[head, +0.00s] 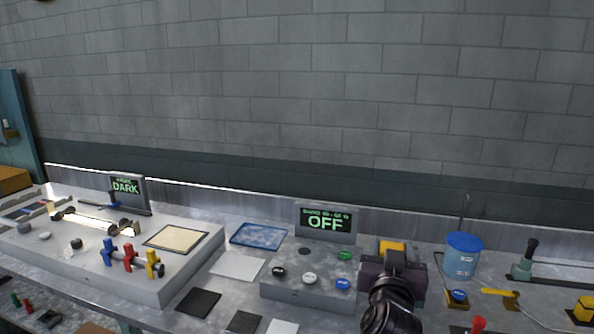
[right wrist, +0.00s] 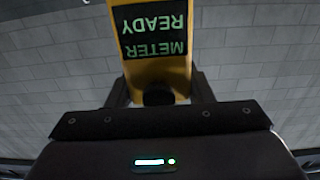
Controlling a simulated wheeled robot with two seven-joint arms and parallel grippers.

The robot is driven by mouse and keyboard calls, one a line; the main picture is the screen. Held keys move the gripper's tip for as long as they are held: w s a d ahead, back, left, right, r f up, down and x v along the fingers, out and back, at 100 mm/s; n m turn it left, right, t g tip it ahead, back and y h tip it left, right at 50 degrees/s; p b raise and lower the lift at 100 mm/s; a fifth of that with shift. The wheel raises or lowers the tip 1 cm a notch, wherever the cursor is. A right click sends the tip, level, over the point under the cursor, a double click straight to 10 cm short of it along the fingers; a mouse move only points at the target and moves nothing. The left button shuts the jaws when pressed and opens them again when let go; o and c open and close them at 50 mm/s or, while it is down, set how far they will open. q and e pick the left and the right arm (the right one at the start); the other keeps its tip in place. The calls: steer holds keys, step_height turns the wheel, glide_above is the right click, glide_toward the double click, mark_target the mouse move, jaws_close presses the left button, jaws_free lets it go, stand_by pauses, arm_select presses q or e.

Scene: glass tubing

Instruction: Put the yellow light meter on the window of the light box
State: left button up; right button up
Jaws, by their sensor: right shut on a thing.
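The yellow light meter (head: 392,247) is between the fingers of my right gripper (head: 392,256), which is shut on it. In the right wrist view the meter (right wrist: 158,72) shows a dark screen reading METER READY, upside down. In the head view my gripper hides most of the meter. It is just right of a low grey box (head: 310,290) with several knobs and a sign (head: 326,223) reading OFF. At the left, a larger grey box (head: 205,255) has a cream panel (head: 176,239) and a sign (head: 126,187) reading DARK. I cannot tell which is the light box. My left gripper is out of view.
Red, blue and yellow valve-like handles (head: 129,257) stand on the left box's front. A blue-framed plate (head: 258,236) lies between the boxes. A blue-lidded container (head: 461,257) stands right of my gripper. Dark and white squares (head: 199,302) lie along the front.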

steer(key=f, duration=0.1)
steer(key=d+f, duration=0.2)
steer(key=f, duration=0.1)
steer(key=shift+s, duration=0.2)
steer(key=s+f+n+y, duration=0.1)
steer(key=s+f+y, duration=0.1)
steer(key=s+f, duration=0.5)
steer(key=s+f+n+y, duration=0.2)
steer(key=s+f, duration=0.4)
steer(key=s, duration=0.6)
steer(key=shift+s+a+f+t+y, duration=0.3)
steer(key=shift+s+f+y, duration=0.1)
steer(key=shift+y, duration=0.1)
steer(key=shift+a+r, duration=0.1)
